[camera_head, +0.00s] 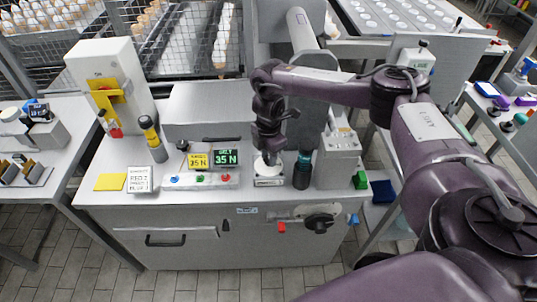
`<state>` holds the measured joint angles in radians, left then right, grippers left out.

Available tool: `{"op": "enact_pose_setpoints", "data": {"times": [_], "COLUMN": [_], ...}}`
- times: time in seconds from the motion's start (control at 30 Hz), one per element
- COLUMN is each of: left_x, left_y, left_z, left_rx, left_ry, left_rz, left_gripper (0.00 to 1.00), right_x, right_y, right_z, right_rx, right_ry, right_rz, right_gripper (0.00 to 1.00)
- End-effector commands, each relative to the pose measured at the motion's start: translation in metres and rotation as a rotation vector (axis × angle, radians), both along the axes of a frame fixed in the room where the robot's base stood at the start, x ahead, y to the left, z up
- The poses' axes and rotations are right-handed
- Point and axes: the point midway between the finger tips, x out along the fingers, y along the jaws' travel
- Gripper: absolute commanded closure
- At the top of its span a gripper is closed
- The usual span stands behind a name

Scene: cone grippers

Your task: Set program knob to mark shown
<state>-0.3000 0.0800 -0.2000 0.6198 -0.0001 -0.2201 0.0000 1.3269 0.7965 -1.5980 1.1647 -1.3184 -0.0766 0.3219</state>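A black round knob (318,222) sits on the front panel of the grey bench, at the right. A red piece (281,227) is to its left and a blue piece (353,219) to its right. A white card (140,180) with printed lines, partly readable as "RED 2" and "BLUE", stands at the bench's left front. My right gripper (268,157) points down over a small white round-topped device (268,175), above and left of the black knob. Its fingers are too small and dark to judge. My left gripper is out of view.
Two small displays (212,159) reading "35 N" stand behind a strip of coloured buttons (200,180). A dark cylinder (302,172) and a grey box (340,158) stand right of my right gripper. A drawer handle (165,240) sticks out at the left front.

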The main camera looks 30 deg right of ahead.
Motion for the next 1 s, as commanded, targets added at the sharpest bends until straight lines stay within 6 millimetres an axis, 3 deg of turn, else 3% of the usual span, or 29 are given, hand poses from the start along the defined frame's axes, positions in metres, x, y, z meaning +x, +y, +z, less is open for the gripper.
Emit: {"op": "enact_pose_setpoints", "data": {"times": [0.03, 0.13, 0.57, 1.0], "left_x": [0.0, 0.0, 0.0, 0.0], "left_y": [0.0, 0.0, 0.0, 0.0], "left_z": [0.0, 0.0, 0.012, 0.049], "left_rx": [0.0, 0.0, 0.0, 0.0], "left_ry": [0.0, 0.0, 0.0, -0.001], "left_rz": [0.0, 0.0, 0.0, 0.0], "left_gripper": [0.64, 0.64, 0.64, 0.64], "right_x": [0.0, 0.0, 0.0, -0.001], "right_y": [0.0, 0.0, 0.0, 0.001], "right_z": [0.0, 0.0, 0.002, 0.004], "right_rx": [0.0, 0.0, 0.001, 0.001], "right_ry": [0.0, 0.0, 0.002, 0.003], "right_rz": [0.0, 0.0, -0.101, -0.481], "right_gripper": [0.82, 0.94, 0.94, 0.94]}}
